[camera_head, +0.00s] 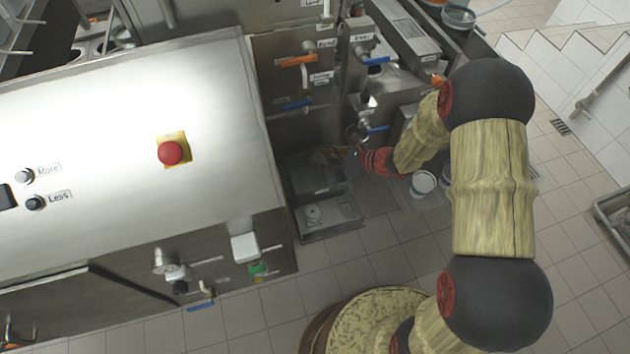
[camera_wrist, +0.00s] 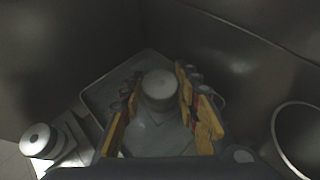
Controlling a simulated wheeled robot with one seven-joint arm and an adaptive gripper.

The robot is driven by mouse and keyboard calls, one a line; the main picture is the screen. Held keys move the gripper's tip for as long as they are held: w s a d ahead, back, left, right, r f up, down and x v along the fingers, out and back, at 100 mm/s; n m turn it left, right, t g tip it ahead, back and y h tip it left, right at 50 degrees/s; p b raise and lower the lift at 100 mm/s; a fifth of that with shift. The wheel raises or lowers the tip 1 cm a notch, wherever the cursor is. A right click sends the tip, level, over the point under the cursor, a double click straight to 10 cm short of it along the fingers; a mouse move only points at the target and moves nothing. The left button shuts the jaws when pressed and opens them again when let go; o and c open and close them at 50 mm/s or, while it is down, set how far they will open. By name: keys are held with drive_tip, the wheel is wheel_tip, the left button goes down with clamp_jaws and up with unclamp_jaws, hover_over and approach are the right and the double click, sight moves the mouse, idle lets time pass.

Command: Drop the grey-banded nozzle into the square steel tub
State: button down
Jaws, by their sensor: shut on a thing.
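In the wrist view my gripper (camera_wrist: 158,108) is shut on a pale, round-ended nozzle (camera_wrist: 158,86) held between its orange-yellow fingers. The nozzle's grey band is too dark to make out. The square steel tub (camera_wrist: 100,88) lies beyond the fingertips, and the held nozzle appears over its opening. I cannot tell the height between them. In the head view the tub (camera_head: 312,181) sits by the machine's side. My gripper (camera_head: 338,154) is at its back edge, small and partly hidden by the red wrist, and the nozzle cannot be made out there.
Another pale round piece (camera_wrist: 38,140) stands left of the tub, on a steel stand (camera_head: 335,217) in the head view. A white bucket (camera_head: 423,183) stands to the right; a round container rim (camera_wrist: 284,140) shows at the wrist view's right. Steel machine walls rise close behind.

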drive_tip(key=shift+r, duration=0.1)
drive_tip(key=c, duration=1.2)
unclamp_jaws()
drive_tip(key=shift+c, duration=0.2)
drive_tip(key=v, duration=1.2)
